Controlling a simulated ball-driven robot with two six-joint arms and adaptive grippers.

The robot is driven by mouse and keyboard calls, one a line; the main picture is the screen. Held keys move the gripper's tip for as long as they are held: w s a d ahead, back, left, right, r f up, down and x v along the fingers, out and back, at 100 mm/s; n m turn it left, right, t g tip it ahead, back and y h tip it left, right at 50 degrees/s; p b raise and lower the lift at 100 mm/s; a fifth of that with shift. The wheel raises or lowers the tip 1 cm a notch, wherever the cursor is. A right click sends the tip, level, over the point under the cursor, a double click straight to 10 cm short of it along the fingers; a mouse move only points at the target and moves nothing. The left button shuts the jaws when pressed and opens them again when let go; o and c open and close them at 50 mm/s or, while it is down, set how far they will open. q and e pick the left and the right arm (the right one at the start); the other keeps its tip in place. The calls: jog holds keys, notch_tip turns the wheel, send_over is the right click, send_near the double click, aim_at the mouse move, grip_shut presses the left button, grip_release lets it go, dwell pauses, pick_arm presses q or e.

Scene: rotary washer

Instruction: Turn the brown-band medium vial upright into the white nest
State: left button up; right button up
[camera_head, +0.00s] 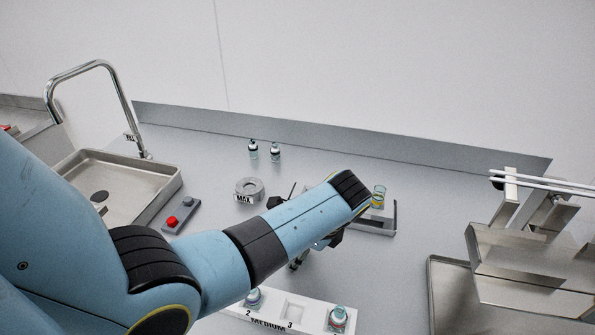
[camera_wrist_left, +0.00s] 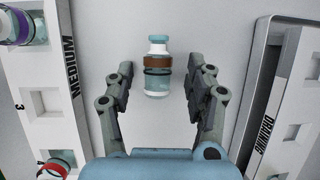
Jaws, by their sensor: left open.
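My left gripper (camera_wrist_left: 160,85) is open, with one finger on each side of the vial and gaps to both. In the head view my left gripper (camera_head: 300,255) is mostly behind my arm, which hides the vial. The white nest marked MEDIUM (camera_head: 290,328) has an empty square pocket by the 3; it also shows in the left wrist view (camera_wrist_left: 60,140). My right gripper is not in view.
Vials stand in the nest on both sides of the empty pocket, one purple-banded (camera_wrist_left: 20,27), one red-banded (camera_wrist_left: 55,166). A tray marked DRAINING (camera_wrist_left: 268,125) flanks the gripper. A yellow-banded vial (camera_head: 378,196), sink (camera_head: 160,190) and button box (camera_head: 180,214) are further off.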

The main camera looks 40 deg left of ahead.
pick_arm(q)
jog(key=v, duration=1.1)
jog(key=shift+r, duration=0.25)
jog(key=shift+d, duration=0.15)
